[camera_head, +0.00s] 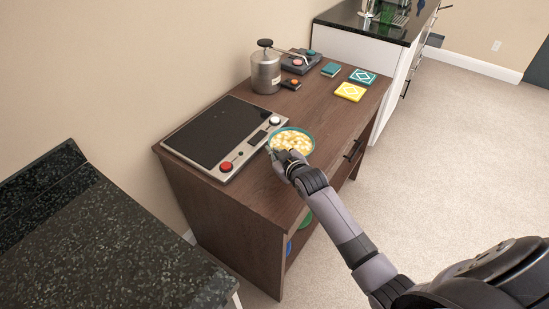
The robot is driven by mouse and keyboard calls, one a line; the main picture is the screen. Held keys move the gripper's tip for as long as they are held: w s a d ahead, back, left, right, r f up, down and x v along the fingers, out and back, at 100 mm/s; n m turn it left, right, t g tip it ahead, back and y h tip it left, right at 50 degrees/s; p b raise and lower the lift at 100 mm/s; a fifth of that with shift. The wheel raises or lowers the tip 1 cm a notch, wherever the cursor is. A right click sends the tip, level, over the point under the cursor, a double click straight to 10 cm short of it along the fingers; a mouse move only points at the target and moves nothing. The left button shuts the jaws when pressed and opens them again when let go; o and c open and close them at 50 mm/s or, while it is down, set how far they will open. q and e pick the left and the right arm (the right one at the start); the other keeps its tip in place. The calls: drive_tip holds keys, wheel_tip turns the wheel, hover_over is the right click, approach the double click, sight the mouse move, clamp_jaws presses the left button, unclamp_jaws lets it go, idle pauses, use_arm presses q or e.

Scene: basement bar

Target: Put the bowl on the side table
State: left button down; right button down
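The bowl (300,139) has a teal rim and holds pale yellow and white pieces. It is upright at the front edge of the brown wooden side table (245,196), right of the flat dark device. I cannot tell whether it rests on the top or is held just above it. My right gripper (281,158) reaches in from the lower right and is at the near left rim of the bowl, covering part of it. Its fingers are too small and overlapped to tell whether they grip the rim. My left gripper is out of view.
A flat device (214,133) with a red knob fills the table's left part. A grey canister (266,72), a small control box (301,62) and teal and yellow cards (350,92) stand behind. Bare wood lies right of the bowl. A dark stone counter (95,250) is at lower left.

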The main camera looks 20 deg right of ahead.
drive_tip(key=shift+f, duration=1.25)
drive_tip(key=c, duration=1.8)
unclamp_jaws()
drive_tip(key=shift+f, duration=0.1)
drive_tip(key=v, duration=1.2)
